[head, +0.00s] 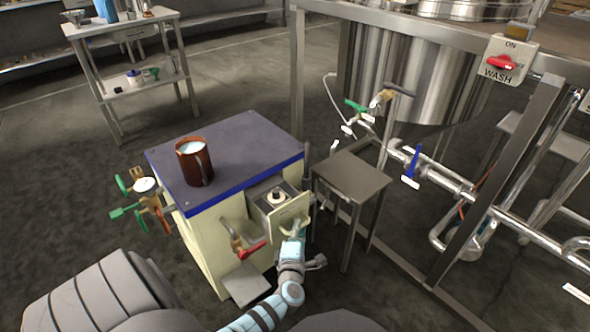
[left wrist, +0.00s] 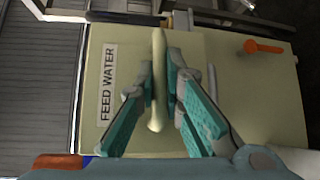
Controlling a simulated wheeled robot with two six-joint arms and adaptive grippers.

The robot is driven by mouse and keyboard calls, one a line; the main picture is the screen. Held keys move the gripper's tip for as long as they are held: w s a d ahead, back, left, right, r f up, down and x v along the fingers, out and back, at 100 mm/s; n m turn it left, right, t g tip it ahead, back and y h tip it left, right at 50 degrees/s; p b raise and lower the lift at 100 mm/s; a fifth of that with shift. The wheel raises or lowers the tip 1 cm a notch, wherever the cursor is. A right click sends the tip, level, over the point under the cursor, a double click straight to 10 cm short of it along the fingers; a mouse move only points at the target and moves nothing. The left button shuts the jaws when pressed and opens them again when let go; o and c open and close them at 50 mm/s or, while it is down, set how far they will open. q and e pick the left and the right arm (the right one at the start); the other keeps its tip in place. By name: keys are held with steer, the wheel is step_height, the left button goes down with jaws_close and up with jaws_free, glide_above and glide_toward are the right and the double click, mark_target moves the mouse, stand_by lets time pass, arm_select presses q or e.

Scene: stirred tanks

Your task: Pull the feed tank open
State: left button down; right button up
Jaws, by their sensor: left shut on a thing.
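The feed tank (head: 267,190) is a grey box with a pale round cap, standing out from the front of the cream cabinet (head: 207,245). Its cream front panel (head: 290,218) is apart from the cabinet face, so it is at least partly open. In the left wrist view this panel (left wrist: 200,135) carries a "FEED WATER" label (left wrist: 108,82) and a pale bar handle (left wrist: 157,105). My left gripper (left wrist: 162,75) is shut on the handle, one finger on each side. In the head view the left gripper (head: 292,243) is at the panel's front. My right gripper is not in view.
A brown mug (head: 186,165) with white contents stands on the cabinet's blue-edged top (head: 235,145). A red-handled valve (head: 250,249) sticks out left of the panel, and green-handled valves (head: 122,212) at the cabinet's left side. A small metal stand (head: 351,176) is close on the right.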

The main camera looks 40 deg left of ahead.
arm_select(q)
steer(key=c, duration=1.7)
jaws_free()
steer(key=v, duration=0.7)
steer(key=shift+s+d, duration=0.1)
steer(key=shift+s, duration=0.1)
